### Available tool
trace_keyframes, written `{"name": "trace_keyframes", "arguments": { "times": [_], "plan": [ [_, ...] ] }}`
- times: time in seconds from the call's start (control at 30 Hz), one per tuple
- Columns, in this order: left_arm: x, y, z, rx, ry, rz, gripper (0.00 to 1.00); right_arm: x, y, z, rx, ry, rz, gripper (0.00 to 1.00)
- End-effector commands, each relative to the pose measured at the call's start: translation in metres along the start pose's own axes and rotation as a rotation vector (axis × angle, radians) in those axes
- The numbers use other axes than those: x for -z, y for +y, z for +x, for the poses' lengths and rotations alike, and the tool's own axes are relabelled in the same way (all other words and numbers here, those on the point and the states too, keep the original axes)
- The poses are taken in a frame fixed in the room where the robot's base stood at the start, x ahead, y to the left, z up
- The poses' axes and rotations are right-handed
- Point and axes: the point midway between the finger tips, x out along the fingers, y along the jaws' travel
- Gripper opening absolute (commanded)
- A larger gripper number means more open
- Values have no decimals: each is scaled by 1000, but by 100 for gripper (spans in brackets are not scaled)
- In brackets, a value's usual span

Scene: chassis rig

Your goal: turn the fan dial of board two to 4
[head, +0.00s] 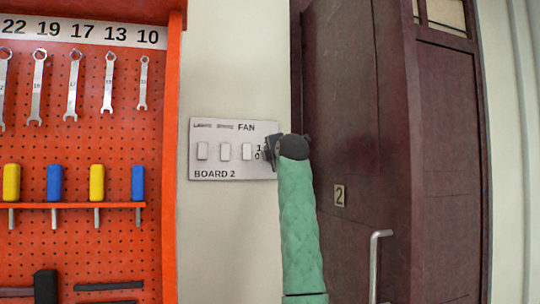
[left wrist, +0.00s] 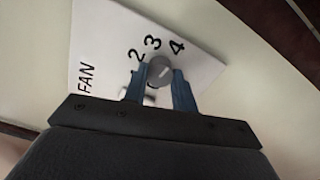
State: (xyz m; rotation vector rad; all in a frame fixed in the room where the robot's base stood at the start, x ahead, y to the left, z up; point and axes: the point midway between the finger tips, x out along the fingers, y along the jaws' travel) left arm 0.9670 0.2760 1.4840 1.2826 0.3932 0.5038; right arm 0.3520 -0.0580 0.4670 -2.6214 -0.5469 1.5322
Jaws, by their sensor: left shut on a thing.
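The board labelled BOARD 2 (head: 215,174) is a white panel on the pale wall, with several white rocker switches in a row and the word FAN at upper right. In the left wrist view, the fan dial (left wrist: 160,71) is a round grey knob with the numbers 2, 3 and 4 printed around its far side. My left gripper (left wrist: 159,87) has its blue fingers closed on either side of the dial. In the head view, my left gripper (head: 272,152) covers the dial and the board's right edge. I cannot tell which number the dial points to. My right gripper is out of view.
An orange pegboard (head: 90,150) with hanging wrenches and yellow and blue handled tools stands left of the board. A dark red door (head: 345,130) marked 2, with a metal handle (head: 374,265), is close on the right.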

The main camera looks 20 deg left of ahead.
Motion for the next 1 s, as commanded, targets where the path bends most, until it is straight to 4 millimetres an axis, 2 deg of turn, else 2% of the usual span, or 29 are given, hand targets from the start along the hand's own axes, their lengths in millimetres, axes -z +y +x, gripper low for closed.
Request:
{"name": "trace_keyframes", "arguments": {
  "times": [0.6, 0.63, 0.73, 1.0],
  "plan": [
    [0, -2, 0, 2, 0, 45, 4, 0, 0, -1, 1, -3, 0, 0],
    [0, -2, 0, 2, 0, 45, 29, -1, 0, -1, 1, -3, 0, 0],
    [0, -2, 0, 2, 0, 44, 48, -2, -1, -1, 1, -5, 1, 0],
    [0, -1, 0, 0, 0, 43, 49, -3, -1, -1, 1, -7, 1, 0]
  ]
}}
